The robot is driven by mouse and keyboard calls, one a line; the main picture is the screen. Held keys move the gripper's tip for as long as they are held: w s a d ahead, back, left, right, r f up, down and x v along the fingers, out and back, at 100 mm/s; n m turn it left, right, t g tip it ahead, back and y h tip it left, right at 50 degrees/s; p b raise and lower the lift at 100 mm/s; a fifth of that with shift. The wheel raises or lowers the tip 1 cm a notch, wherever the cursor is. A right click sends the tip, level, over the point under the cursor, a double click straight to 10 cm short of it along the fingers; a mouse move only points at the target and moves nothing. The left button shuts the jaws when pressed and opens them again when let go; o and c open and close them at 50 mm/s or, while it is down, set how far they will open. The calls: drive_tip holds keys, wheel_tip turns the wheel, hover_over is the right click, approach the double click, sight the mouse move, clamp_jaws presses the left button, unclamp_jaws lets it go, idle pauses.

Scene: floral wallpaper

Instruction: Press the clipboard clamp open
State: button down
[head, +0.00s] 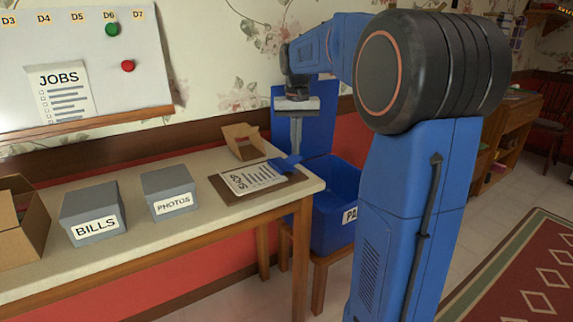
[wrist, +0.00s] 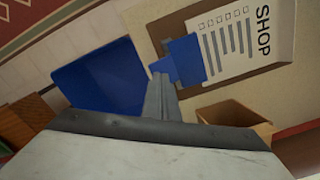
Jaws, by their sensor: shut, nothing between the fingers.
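The clipboard (head: 222,190) is a brown board lying flat at the right end of the table, with a white SHOP list (head: 250,178) on it. Its blue clamp (head: 285,164) is at the board's right end, towards the table's edge. In the wrist view the clipboard (wrist: 172,25) is at the upper right and the clamp (wrist: 185,60) is near the centre. My gripper (head: 296,148) points down with its fingers together and empty, just above or at the clamp. In the wrist view its fingertips (wrist: 161,80) overlap the clamp's outer lever; I cannot tell whether they touch.
A small open cardboard box (head: 243,142) stands behind the clipboard. Grey boxes labelled BILLS (head: 92,208) and PHOTOS (head: 168,185) stand to the left. A blue bin (head: 330,205) sits beyond the table's right edge, below my arm. A board (head: 120,60) hangs on the wall.

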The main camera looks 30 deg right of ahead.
sight(296, 157)
drive_tip(key=shift+f, duration=0.85)
idle(0.5)
drive_tip(key=shift+r, duration=3.55)
drive_tip(key=s+a+f+n+t, duration=0.1)
drive_tip(key=s+a+f+n, duration=0.15)
drive_tip(key=s+a, duration=0.4)
drive_tip(key=s+a+f+n+t, duration=0.1)
drive_tip(key=s+a+f, duration=0.25)
drive_tip(key=s, duration=0.65)
drive_tip(key=s+a+f+n+t, duration=0.1)
drive_tip(key=s+a+f, duration=0.2)
drive_tip(key=s+f, duration=0.3)
drive_tip(key=s+a+f+n+t, duration=0.1)
drive_tip(key=s+a+f, duration=0.1)
drive_tip(key=s+f, duration=0.3)
drive_tip(key=s, duration=0.2)
drive_tip(key=shift+s+a+f+t, duration=0.35)
drive_tip(key=shift+a+t, duration=0.05)
